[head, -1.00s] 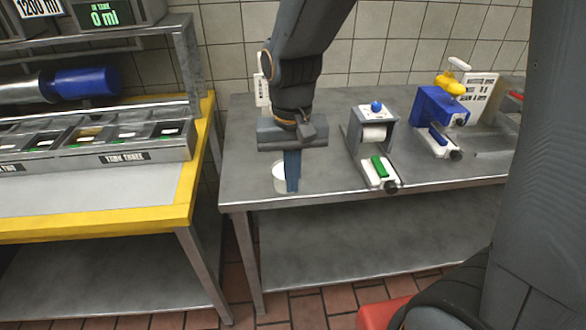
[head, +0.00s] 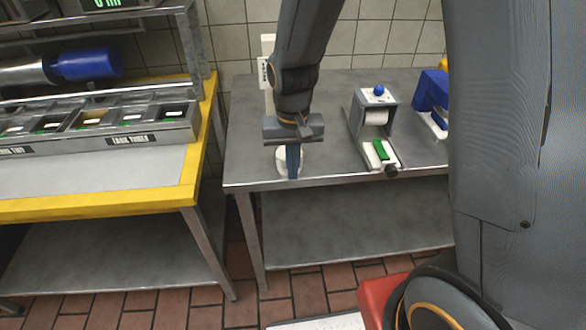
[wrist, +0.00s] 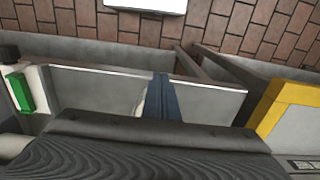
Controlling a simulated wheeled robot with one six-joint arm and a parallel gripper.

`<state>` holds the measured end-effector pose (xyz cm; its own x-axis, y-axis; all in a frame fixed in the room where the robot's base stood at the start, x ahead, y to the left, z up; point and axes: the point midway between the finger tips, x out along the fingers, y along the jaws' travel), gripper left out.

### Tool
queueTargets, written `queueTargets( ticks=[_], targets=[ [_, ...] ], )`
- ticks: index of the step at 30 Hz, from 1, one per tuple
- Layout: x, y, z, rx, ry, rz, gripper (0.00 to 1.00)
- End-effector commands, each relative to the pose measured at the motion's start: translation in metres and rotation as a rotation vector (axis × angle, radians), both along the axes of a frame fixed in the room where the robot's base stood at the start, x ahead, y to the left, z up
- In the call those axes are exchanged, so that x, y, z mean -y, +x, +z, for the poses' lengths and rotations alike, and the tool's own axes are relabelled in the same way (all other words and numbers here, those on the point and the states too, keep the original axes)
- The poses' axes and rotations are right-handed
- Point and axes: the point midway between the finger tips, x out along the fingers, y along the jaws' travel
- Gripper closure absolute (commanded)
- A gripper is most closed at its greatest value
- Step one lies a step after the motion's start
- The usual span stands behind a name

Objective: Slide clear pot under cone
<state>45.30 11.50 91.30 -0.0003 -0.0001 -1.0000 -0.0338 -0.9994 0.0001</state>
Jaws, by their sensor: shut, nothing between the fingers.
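A small whitish round pot (head: 281,162) stands on the metal table (head: 330,165), near its front left corner. My gripper (head: 293,176) points down in front of it with its blue fingers shut and empty. I cannot make out a cone; my arm hides part of the table behind the pot.
A grey roll dispenser (head: 374,115) with a green-handled front stands right of the pot. A blue machine (head: 430,104) is further right. A tall white labelled piece (head: 267,73) stands behind my arm. A yellow-edged counter (head: 190,180) with trays is left, across a gap.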

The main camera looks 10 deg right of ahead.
Motion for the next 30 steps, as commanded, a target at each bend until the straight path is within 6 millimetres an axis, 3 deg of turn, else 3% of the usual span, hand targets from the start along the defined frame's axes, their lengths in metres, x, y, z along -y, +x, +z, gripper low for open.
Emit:
queueTargets(
  ticks=[5,16,30],
  targets=[
    [0.0,0.005,0.0,0.001,0.0,-0.001,1.0],
    [0.002,0.069,0.0,0.001,0.0,-0.001,1.0],
    [0.002,0.072,0.001,0.0,0.0,0.0,1.0]
  ],
)
